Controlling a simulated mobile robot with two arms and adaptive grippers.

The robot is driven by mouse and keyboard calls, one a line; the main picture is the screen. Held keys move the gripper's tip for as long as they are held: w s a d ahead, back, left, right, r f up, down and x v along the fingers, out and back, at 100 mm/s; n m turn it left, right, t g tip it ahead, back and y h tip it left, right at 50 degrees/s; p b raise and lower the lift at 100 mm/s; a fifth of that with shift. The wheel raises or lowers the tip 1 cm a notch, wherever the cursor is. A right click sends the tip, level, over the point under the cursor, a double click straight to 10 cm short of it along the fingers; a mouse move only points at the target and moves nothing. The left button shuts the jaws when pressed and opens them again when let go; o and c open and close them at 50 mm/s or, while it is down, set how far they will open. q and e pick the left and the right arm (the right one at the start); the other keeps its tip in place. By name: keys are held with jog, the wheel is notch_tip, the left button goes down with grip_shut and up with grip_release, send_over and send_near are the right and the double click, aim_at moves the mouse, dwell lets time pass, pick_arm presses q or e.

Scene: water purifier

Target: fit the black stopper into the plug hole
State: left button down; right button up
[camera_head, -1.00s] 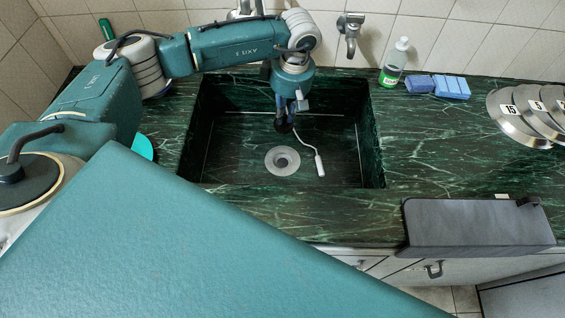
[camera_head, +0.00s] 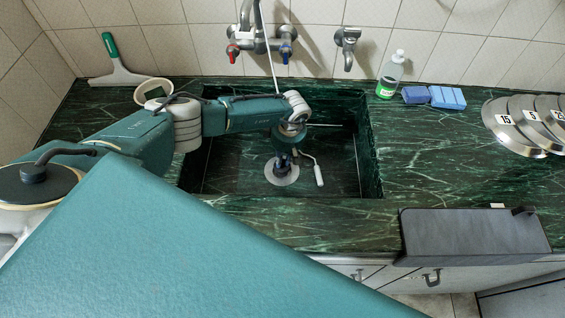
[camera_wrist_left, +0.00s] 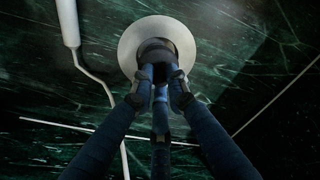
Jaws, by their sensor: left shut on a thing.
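My left gripper (camera_head: 284,164) reaches down into the dark green marble sink (camera_head: 225,165), over the plug hole. In the left wrist view its fingers (camera_wrist_left: 160,82) are shut on the black stopper (camera_wrist_left: 155,50), which sits over the middle of the pale round drain plate (camera_wrist_left: 180,38). In the head view the plate (camera_head: 276,179) shows around the fingertips. I cannot tell whether the stopper is seated in the hole or just above it, because the fingers and stopper hide the opening. My right gripper is not in view.
A thin cord with a white handle (camera_head: 319,176) lies on the sink floor, right of the drain. Taps (camera_head: 260,45) are on the back wall. A soap bottle (camera_head: 391,75), blue sponges (camera_head: 434,96) and metal discs (camera_head: 520,125) stand on the right counter.

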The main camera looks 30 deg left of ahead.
aim_at(283, 161)
pick_arm(q)
jog(key=shift+f, duration=1.35)
jog(key=shift+f+b, duration=0.2)
jog(key=shift+b, duration=0.1)
jog(key=c, duration=1.7)
grip_release()
jog(key=shift+r, duration=0.1)
jog(key=r, duration=0.4)
jog(key=d+r, duration=0.1)
jog(key=r, duration=0.7)
jog(key=shift+d+r, duration=0.1)
jog(key=shift+d, duration=0.15)
jog(key=shift+r, duration=0.1)
